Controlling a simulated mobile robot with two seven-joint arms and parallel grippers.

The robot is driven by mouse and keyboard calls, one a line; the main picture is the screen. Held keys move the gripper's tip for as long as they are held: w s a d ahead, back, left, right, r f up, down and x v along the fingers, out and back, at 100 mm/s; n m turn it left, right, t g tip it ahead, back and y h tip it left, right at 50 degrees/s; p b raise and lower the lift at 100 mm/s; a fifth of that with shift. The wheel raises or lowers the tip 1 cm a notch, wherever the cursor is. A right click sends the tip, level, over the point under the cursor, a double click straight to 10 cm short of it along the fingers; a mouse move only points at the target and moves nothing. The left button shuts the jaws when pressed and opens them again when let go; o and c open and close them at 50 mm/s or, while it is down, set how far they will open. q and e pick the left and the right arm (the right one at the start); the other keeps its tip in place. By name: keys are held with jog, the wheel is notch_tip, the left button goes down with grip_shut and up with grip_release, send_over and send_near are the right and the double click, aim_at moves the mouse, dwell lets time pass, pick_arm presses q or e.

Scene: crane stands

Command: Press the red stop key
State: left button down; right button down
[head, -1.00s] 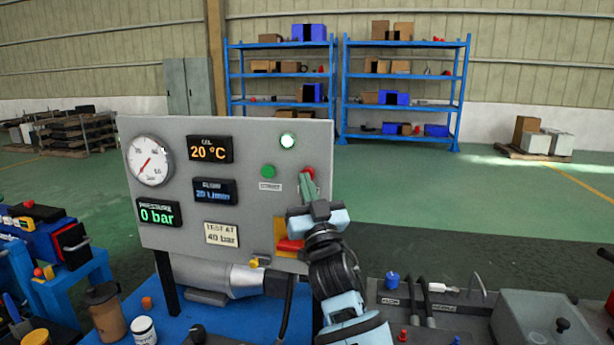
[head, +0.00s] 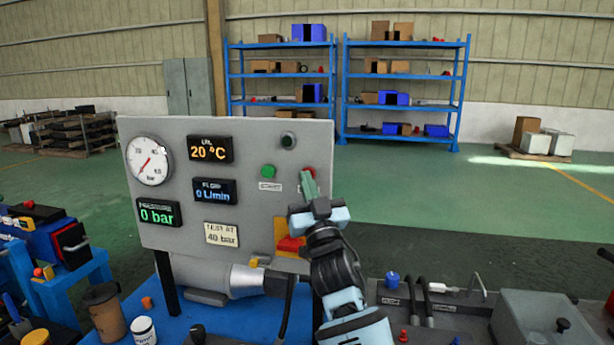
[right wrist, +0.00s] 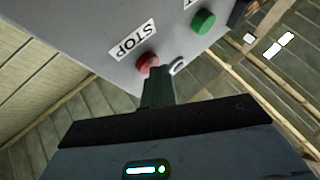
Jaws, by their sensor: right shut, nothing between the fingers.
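The red stop key (head: 309,172) is a round button at the right of the grey control panel (head: 189,189). In the right wrist view the red key (right wrist: 146,62) shows beside the STOP label (right wrist: 133,40). My right gripper (head: 307,176) is shut and empty, its green fingertips in front of the key and partly hiding it. In the right wrist view the fingertips (right wrist: 157,78) overlap the key's lower edge; I cannot tell whether they touch it. My left gripper is not in view.
The green start key (head: 268,171) sits left of the stop key. The lamp (head: 288,140) above is dark. The flow display (head: 214,192) reads 0 L/min and the pressure display (head: 158,213) 0 bar. A red and yellow part (head: 290,242) is below the keys.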

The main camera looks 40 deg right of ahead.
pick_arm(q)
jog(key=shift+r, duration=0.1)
pick_arm(e)
jog(key=shift+s+a, duration=0.1)
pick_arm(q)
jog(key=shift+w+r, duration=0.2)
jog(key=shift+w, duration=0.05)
pick_arm(e)
jog(key=shift+s+a, duration=0.5)
jog(key=shift+a, duration=0.1)
pick_arm(q)
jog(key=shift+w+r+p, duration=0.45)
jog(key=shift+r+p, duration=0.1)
jog(key=shift+p, duration=0.05)
pick_arm(e)
jog(key=s+a, duration=0.3)
jog(key=shift+s+a, duration=0.1)
jog(key=shift+a, duration=0.3)
dwell(0.3)
